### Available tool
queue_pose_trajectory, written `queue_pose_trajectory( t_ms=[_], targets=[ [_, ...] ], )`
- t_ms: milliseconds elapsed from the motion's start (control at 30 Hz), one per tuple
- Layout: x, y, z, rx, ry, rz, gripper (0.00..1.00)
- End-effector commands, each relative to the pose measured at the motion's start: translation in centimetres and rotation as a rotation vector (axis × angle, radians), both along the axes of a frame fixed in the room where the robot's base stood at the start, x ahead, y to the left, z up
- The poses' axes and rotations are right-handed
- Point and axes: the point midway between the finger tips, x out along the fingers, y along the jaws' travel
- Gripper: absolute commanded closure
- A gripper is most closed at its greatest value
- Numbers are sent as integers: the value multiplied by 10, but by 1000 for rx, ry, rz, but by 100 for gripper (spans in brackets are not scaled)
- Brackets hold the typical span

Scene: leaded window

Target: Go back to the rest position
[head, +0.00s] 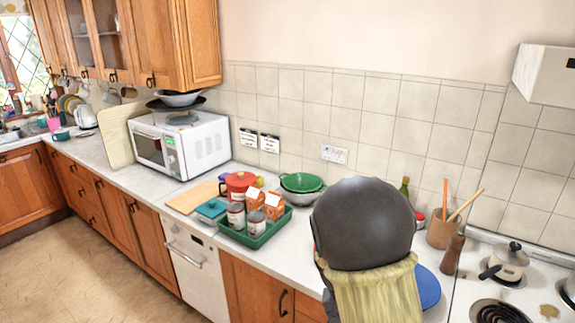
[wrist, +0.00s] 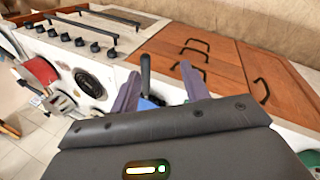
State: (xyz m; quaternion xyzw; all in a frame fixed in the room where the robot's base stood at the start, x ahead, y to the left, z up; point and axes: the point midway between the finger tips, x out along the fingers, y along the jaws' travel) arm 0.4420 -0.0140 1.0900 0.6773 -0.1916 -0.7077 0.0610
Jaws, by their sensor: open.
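My gripper (wrist: 160,78) shows in the wrist view with its two purple-grey fingers spread apart. A dark upright bar and a small blue patch (wrist: 152,100) appear between or beyond the fingers. I cannot tell whether anything touches them; nothing is clearly gripped. In the wrist view the gripper points towards wooden drawer fronts (wrist: 190,58) and an oven front. In the head view a large dark dome with a pale yellow ribbed part covers the counter's middle right; it seems to be my arm. The gripper's fingers do not show there.
A green tray (head: 250,240) with cans and cartons stands on the counter left of my arm. A blue plate (head: 428,288) is partly hidden beside it. A utensil pot (head: 440,233), pepper mill (head: 453,254) and lidded pan (head: 508,263) stand to the right. The floor (head: 90,265) at left is clear.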

Motion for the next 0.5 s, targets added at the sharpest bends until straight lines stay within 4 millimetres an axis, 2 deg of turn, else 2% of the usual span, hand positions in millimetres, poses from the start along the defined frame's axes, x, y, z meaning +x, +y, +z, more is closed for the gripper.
queue_pose_trajectory(
  t_ms=[200, 500],
  targets=[
    [-42, 6, 21, 221, -87, 78, 54],
    [-89, 12, 48, 335, -251, 206, 54]
  ],
)
